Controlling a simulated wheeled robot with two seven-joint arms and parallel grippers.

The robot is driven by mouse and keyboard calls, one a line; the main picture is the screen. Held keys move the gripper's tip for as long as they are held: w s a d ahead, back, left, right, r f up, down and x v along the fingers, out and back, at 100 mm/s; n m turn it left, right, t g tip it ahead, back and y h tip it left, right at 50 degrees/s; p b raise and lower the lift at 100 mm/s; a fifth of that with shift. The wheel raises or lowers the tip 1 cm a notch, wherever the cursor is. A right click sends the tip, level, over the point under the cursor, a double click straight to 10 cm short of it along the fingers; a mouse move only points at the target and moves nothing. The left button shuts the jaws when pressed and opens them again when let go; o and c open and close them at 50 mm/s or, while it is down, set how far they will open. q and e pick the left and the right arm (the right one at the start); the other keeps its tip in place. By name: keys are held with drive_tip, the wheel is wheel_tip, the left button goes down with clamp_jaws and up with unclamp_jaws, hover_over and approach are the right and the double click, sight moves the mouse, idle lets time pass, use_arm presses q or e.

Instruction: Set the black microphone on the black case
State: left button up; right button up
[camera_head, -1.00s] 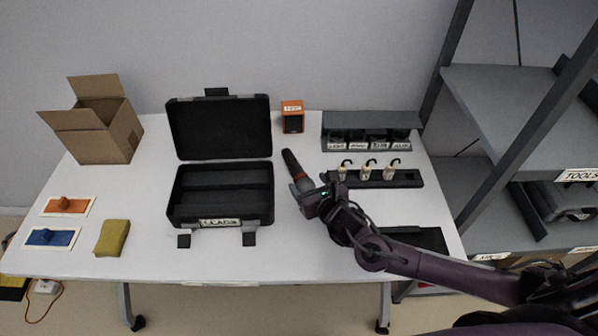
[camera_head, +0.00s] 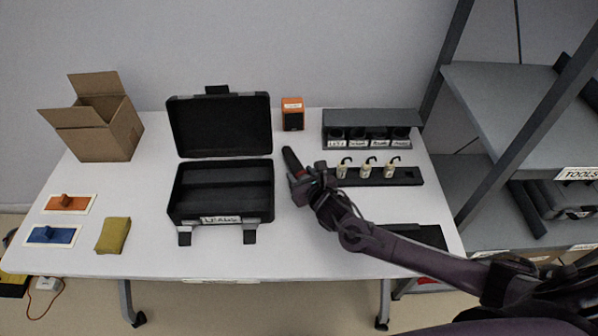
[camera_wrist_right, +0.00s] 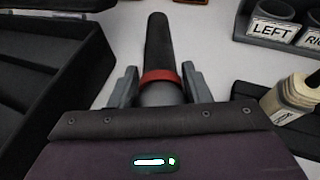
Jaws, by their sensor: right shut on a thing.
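The black microphone (camera_head: 291,160), a dark rod with a red ring, is in my right gripper (camera_head: 300,180), right of the case. In the right wrist view the microphone (camera_wrist_right: 159,45) points away from me, with the fingers (camera_wrist_right: 160,80) shut on either side of it near the red ring. Its near end is hidden by the gripper; whether it touches the table is unclear. The black case (camera_head: 266,206) stands open at the table's middle, lid raised at the back, a white label on its front. Its tray looks empty. My left gripper is not in view.
A small orange box (camera_head: 292,114) stands behind the microphone. A rack with labelled cups (camera_head: 372,120) and a dark holder with several pale bottles (camera_head: 406,178) are at right. A cardboard box (camera_head: 122,130), orange and blue pieces and a yellow-green sponge (camera_head: 113,235) are at left.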

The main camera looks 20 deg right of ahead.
drive_tip(key=c, duration=0.3)
drive_tip(key=shift+c, duration=0.2)
drive_tip(key=shift+r, duration=0.1)
drive_tip(key=shift+r, duration=0.1)
wheel_tip(320, 180, up, 17)
wheel_tip(320, 180, up, 11)
drive_tip(key=p, duration=0.2)
hover_over(302, 173)
drive_tip(key=s+d+r+m+h, duration=0.1)
drive_tip(key=s+r, duration=0.4)
drive_tip(key=s, duration=0.1)
drive_tip(key=shift+d+r, duration=0.2)
drive_tip(key=shift+d, duration=0.1)
